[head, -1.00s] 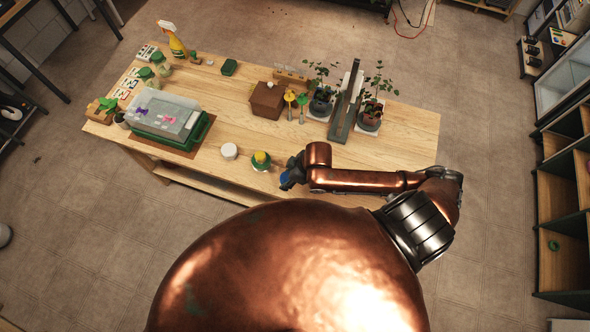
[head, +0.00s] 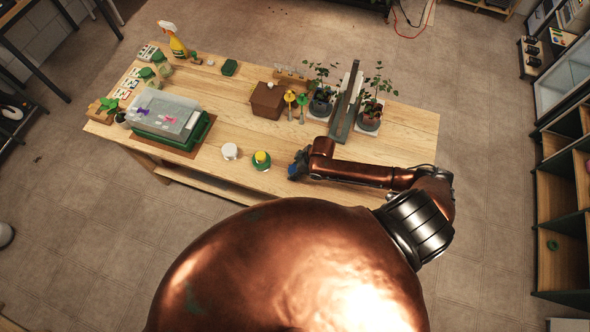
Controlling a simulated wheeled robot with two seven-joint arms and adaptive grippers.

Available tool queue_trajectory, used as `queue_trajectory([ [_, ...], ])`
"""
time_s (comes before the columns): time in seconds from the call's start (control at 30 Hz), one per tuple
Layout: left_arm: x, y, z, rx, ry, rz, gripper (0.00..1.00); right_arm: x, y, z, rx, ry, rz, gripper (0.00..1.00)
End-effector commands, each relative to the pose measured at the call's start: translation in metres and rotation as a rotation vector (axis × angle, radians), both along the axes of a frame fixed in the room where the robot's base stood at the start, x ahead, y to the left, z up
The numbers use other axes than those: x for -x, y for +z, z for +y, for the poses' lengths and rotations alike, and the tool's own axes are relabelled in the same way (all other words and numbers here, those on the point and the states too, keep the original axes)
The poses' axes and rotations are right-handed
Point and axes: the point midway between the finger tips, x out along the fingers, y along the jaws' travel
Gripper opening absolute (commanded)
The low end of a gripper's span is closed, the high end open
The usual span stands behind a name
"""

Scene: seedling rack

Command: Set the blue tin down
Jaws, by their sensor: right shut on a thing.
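The blue tin (head: 293,170) shows as a small blue patch at the tip of my right gripper (head: 298,163). The gripper is shut on it, near the front edge of the wooden table (head: 235,175). The gripper covers most of the tin, and I cannot tell whether the tin touches the tabletop. My left gripper is not in view.
Left of my right gripper stand a green item with a yellow top (head: 261,160) and a white round container (head: 230,151). A brown box (head: 268,100) and potted plants (head: 369,118) stand behind. A lidded green tray (head: 205,130) is at left. Table right of the plants is clear.

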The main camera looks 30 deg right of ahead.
Motion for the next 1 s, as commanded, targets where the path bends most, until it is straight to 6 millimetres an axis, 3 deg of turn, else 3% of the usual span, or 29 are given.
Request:
queue_trajectory([
  [0.23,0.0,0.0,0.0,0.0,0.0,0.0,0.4,0.0,-0.001,0.0,-0.001,0.0,-0.001,0.16],
  [0.27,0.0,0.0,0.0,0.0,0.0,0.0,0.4,0.0,-0.002,0.0,0.0,0.0,0.0,0.42],
  [0.5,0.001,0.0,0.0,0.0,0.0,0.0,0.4,0.0,-0.001,0.0,-0.001,0.0,-0.001,0.58],
  [0.8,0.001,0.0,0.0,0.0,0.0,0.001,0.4,0.0,0.0,0.0,-0.001,0.0,-0.001,0.58],
  [1.0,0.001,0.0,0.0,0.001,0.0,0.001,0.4,0.005,0.021,-0.006,0.001,0.001,-0.003,0.58],
])
